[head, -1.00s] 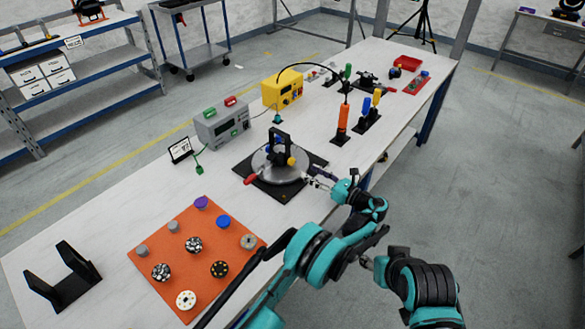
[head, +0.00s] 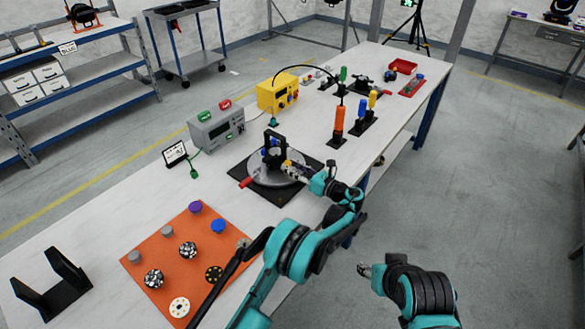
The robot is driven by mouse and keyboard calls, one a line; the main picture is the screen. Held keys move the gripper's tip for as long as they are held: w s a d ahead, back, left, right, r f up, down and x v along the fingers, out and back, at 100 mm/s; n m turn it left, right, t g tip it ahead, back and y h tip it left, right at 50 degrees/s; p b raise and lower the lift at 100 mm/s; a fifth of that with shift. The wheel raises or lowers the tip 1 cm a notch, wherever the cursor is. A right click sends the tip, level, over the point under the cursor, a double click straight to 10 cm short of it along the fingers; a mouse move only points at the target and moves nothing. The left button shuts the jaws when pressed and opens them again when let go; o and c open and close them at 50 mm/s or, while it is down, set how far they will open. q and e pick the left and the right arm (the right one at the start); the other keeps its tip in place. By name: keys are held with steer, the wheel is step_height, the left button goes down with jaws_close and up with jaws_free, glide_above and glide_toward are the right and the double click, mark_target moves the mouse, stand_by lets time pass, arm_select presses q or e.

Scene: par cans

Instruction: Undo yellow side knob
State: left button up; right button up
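The yellow side knob (head: 288,163) is on the right of the yoke, mostly hidden by my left gripper. My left gripper (head: 294,170) is at the knob, over the right part of the silver body. Whether its fingers touch or hold the knob is too small to tell. My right gripper (head: 364,269) is over the floor, off the table's front edge, away from the par can.
An orange mat (head: 147,243) with several round pieces lies at the front left, by a black bracket (head: 52,289). A grey box (head: 217,129) and a yellow box (head: 277,92) stand behind. An orange-handled tool (head: 339,122) and screwdrivers (head: 362,108) stand at right.

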arm_select(q)
jaws_close()
steer(key=shift+n, duration=3.4)
steer(key=o, duration=0.6)
jaws_free()
steer(key=shift+o, duration=0.2)
